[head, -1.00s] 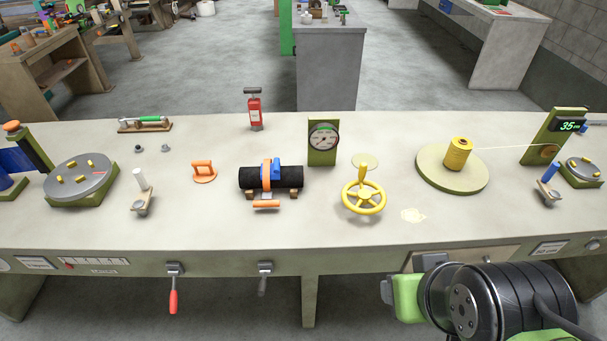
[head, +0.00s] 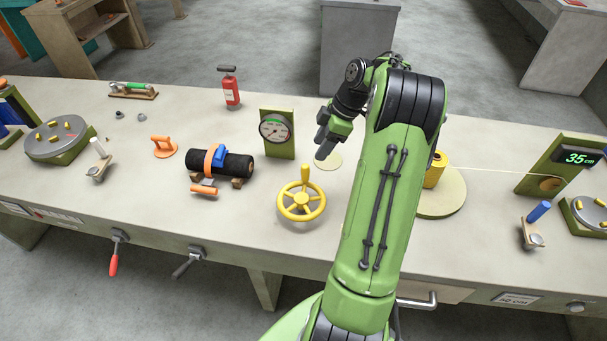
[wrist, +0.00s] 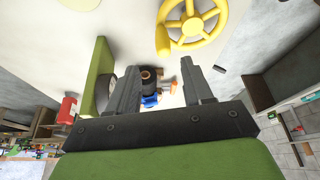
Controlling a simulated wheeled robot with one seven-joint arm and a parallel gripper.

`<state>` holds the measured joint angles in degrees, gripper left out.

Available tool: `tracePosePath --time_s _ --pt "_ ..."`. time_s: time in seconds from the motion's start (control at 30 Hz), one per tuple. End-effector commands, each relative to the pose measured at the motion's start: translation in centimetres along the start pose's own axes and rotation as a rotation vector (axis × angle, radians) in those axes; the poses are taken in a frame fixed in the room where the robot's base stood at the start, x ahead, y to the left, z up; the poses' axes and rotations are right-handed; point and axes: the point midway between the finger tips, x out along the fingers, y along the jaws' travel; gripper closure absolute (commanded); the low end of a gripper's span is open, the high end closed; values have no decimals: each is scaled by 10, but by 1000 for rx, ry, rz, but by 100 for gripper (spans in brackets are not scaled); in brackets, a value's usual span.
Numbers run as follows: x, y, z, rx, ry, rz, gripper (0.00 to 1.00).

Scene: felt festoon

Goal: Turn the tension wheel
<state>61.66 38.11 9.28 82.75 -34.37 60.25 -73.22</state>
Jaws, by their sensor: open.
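The yellow tension wheel (head: 302,203) has several spokes and an upright yellow handle, and sits near the front of the bench. In the wrist view the wheel (wrist: 206,22) shows at the top, beyond the fingertips. My gripper (head: 322,150) is open and empty above the bench, behind and to the right of the wheel, apart from it. In the wrist view its two fingers (wrist: 190,88) stand apart with nothing held between them. A dial gauge (head: 275,130) on a green plate stands behind the wheel, to the left of my gripper.
A black roll with an orange strap (head: 238,164) lies left of the wheel. A yellow thread spool (head: 434,170) stands on a round base right of my arm, its thread running to a post reading 35 cm (head: 577,158). Crank handles (head: 118,255) hang at the front edge.

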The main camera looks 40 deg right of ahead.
Motion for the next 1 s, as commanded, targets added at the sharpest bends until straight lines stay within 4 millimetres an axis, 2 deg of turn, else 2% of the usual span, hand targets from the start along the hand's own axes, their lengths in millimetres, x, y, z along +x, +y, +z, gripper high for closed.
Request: tracePosePath --time_s 0.03,0.1,0.3,0.43,0.6,0.83,1.0 --pt "18 -1 0 0 1 -6 49" --pt "36 -1 1 1 1 -6 49" --pt "86 -1 1 3 0 -6 49" --pt "110 -1 1 2 0 -4 49" --pt "125 -1 0 3 -1 -1 49" --pt "125 0 0 4 -2 0 49" --pt "125 0 0 4 -2 0 74"
